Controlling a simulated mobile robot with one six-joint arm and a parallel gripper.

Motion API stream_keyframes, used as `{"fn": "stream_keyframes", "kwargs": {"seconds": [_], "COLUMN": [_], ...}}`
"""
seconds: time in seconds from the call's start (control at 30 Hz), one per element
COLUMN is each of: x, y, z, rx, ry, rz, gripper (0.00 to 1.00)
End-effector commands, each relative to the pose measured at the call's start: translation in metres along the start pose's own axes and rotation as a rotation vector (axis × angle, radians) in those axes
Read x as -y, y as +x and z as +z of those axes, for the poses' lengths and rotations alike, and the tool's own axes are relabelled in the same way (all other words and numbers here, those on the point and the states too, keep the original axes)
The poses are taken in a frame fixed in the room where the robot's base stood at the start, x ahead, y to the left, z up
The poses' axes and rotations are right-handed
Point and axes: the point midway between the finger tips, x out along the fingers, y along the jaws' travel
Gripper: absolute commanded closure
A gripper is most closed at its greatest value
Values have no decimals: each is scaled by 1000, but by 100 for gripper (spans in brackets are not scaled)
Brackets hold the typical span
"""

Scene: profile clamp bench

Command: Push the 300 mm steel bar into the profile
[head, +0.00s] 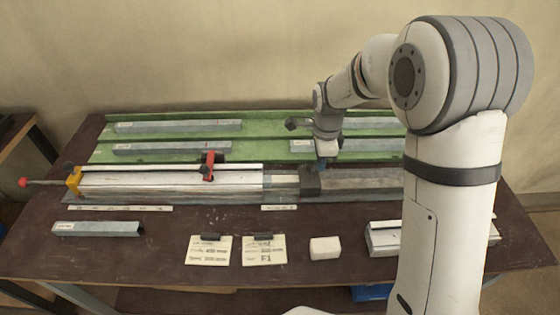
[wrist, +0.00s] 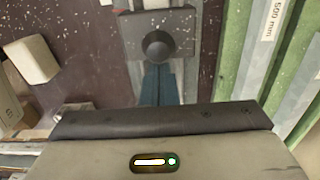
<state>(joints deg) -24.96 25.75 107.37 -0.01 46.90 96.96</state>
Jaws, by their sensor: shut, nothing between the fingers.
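The pale profile (head: 170,181) lies lengthwise in the clamp bench, under a red clamp (head: 209,165). A short stretch of a light bar (head: 283,181), seemingly the steel bar, shows between the profile's right end and a dark sliding block (head: 310,183). How much of it is inside the profile is hidden. The block also shows in the wrist view (wrist: 182,22), with a round dark knob (wrist: 157,45) on top. My gripper (head: 326,163) is shut and empty at the block's right side. Its blue fingers (wrist: 158,82) point at the knob; contact cannot be told.
A dark rail (head: 365,184) runs right of the block. Green racks (head: 265,133) with labelled bars lie behind. An orange end stop (head: 74,181) with a red-tipped handle is at left. In front are a loose grey channel (head: 98,229), two cards (head: 208,250) and a white block (head: 325,248).

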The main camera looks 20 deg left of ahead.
Motion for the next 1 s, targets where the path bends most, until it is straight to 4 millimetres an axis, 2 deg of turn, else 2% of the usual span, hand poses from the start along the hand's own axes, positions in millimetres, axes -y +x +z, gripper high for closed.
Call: {"fn": "stream_keyframes", "kwargs": {"seconds": [0.8,1.0], "x": [0,0], "y": [0,0], "z": [63,63], "rx": [1,1], "ry": [-3,0], "rz": [-1,-1], "gripper": [100,100]}}
